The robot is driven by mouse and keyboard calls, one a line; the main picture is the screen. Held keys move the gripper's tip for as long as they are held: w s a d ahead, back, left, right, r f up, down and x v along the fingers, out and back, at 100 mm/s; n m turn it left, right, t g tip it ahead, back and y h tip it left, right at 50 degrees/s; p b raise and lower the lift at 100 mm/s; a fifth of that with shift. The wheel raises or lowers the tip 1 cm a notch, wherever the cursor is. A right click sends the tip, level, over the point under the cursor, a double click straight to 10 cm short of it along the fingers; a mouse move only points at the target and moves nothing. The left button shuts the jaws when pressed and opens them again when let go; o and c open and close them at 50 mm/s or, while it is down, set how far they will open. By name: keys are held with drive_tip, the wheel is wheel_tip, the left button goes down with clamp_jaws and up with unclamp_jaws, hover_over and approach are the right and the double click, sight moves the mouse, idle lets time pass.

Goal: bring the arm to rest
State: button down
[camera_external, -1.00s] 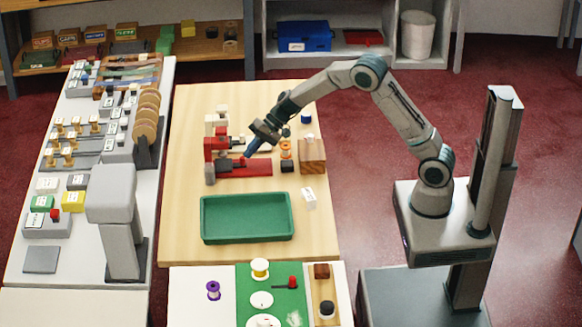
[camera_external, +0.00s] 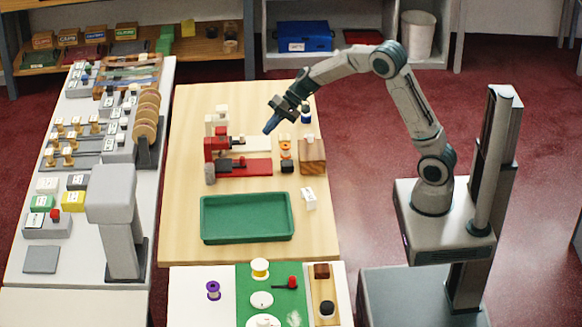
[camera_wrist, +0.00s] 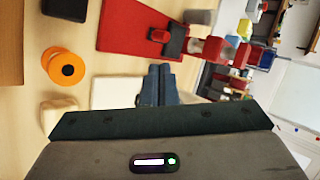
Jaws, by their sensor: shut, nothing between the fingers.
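My gripper (camera_external: 269,127) is in the air above the back half of the wooden table (camera_external: 185,220), over the red and white machines. It points down and to the left. In the wrist view its blue fingertips (camera_wrist: 159,82) are together with nothing between them. My arm reaches over from my base at the right, its elbow raised. The red machine (camera_external: 245,167) lies below the gripper, and its red plate also shows in the wrist view (camera_wrist: 125,25). The gripper is apart from everything on the table.
An orange spool (camera_external: 285,152) and a wooden block (camera_external: 313,155) stand right of the red machine. An empty green tray (camera_external: 205,222) lies nearer the front. A grey post (camera_external: 120,240) stands on the left counter. The air around the raised arm is clear.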

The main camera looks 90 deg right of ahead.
idle(0.3)
drive_tip(key=s+a+r+n+g+p, duration=0.1)
drive_tip(key=s+a+r+n+g, duration=0.2)
drive_tip(key=s+a, duration=0.45)
drive_tip(key=s+a+r+n+g+p, duration=0.1)
drive_tip(key=s+a+r+n+p, duration=0.3)
drive_tip(key=a, duration=0.7)
drive_tip(key=s+a+r+n+h, duration=0.1)
drive_tip(key=s+a+n+h, duration=0.1)
drive_tip(key=s, duration=0.6)
drive_tip(key=s+a+n+g+h, duration=0.1)
drive_tip(key=s+a+n+h, duration=0.1)
drive_tip(key=s, duration=0.7)
drive_tip(key=shift+s+a+r+n+g, duration=0.25)
drive_tip(key=shift+a+r+n+g, duration=0.1)
drive_tip(key=shift+n, duration=0.35)
